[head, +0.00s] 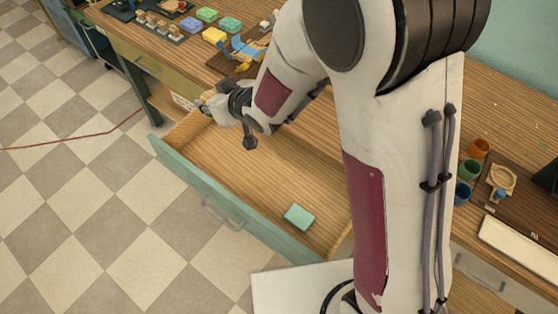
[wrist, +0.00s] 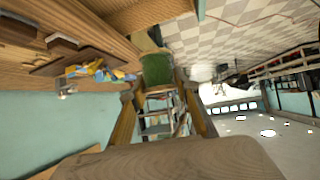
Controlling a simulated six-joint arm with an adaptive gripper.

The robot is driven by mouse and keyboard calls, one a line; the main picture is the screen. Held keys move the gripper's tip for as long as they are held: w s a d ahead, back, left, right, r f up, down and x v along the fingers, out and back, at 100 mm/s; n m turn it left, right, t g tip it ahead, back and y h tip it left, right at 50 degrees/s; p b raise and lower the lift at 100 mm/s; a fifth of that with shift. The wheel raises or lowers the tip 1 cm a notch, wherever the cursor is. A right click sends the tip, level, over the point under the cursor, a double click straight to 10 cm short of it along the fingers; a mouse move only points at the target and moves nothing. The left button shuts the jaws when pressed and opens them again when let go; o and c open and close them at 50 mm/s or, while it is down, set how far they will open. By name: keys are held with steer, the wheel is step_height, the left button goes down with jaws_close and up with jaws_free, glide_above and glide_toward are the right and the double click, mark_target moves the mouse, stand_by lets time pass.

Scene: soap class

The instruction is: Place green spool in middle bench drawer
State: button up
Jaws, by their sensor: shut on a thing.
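My gripper (head: 218,108) hangs over the far left end of an open drawer (head: 185,185) with a teal front. In the wrist view its two fingers (wrist: 158,88) close on a green spool (wrist: 157,68), seen as a green cylinder between their tips. The spool is hidden or too small to make out in the head view. The drawer has a wood interior and is pulled well out from the bench (head: 520,110). A flat teal-green block (head: 299,217) lies in it at the near right end.
Purple, green and yellow blocks (head: 214,35) and a blue-and-yellow object (head: 245,50) stand on the bench behind my gripper. Orange, green and blue cup-like things (head: 467,169) stand at the right. My arm hides the middle of the bench. Most of the drawer floor is clear.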

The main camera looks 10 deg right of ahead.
glide_above(229, 170)
step_height(229, 170, down, 19)
steer(key=shift+r, duration=0.15)
stand_by(0.6)
steer(key=shift+d, duration=0.1)
steer(key=shift+f, duration=2.95)
steer(key=shift+f, duration=2.05)
steer(key=shift+f, duration=0.15)
steer(key=o, duration=1.2)
